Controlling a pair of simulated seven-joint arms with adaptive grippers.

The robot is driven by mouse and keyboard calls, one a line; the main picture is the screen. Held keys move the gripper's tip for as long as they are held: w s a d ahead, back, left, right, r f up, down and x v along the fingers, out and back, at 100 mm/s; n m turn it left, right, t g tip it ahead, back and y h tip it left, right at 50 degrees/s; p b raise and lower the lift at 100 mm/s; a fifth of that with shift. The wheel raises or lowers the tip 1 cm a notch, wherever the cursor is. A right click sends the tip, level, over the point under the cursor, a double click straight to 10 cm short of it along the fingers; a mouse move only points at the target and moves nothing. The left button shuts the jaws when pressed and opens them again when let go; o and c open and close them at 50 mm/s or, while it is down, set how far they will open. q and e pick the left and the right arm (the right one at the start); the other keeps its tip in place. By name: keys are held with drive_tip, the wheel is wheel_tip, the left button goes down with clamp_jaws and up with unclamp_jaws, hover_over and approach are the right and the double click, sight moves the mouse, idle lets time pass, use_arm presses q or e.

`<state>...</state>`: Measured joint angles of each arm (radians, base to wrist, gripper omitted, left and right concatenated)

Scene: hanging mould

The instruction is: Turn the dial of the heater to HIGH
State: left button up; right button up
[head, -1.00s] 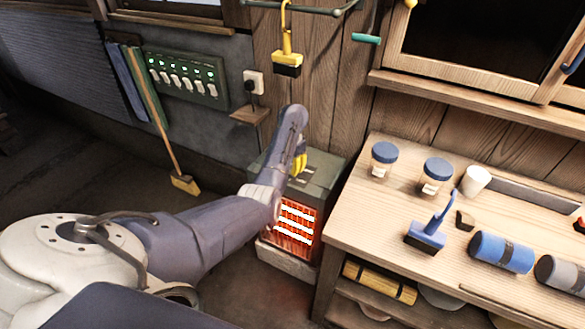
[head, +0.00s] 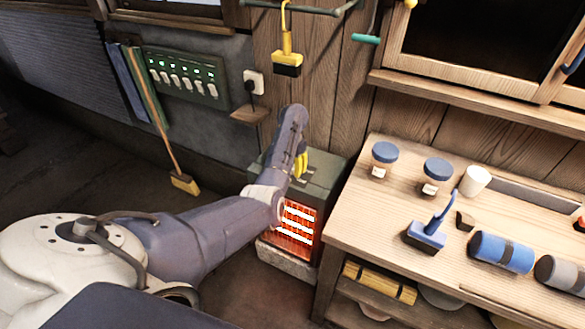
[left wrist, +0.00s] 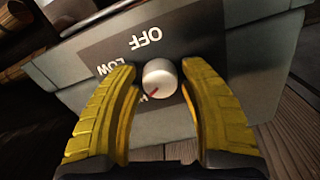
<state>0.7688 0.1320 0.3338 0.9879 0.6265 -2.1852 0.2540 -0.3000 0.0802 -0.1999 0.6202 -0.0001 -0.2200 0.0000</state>
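The heater (head: 328,178) stands on the floor left of the workbench, its front grille glowing orange. In the left wrist view its round silver dial (left wrist: 160,76) sits on a dark label plate with OFF and LOW readable upside down. A third label is mostly hidden by my finger; only a letter like H shows. The dial's red mark points down-left in the picture, toward that label. My left gripper (head: 301,163) is at the heater's top. Its yellow fingers (left wrist: 160,84) are apart on both sides of the dial, with narrow gaps visible. My right gripper is not in view.
The wooden workbench (head: 375,205) is close to the heater's right and holds jars, a cup and a blue brush. A wall socket (head: 254,82) and a small shelf (head: 250,115) are behind. A switch panel (head: 187,82) is on the wall at left.

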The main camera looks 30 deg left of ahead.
use_arm(q)
drive_tip(key=shift+o, duration=1.3)
drive_tip(key=shift+r, duration=3.75)
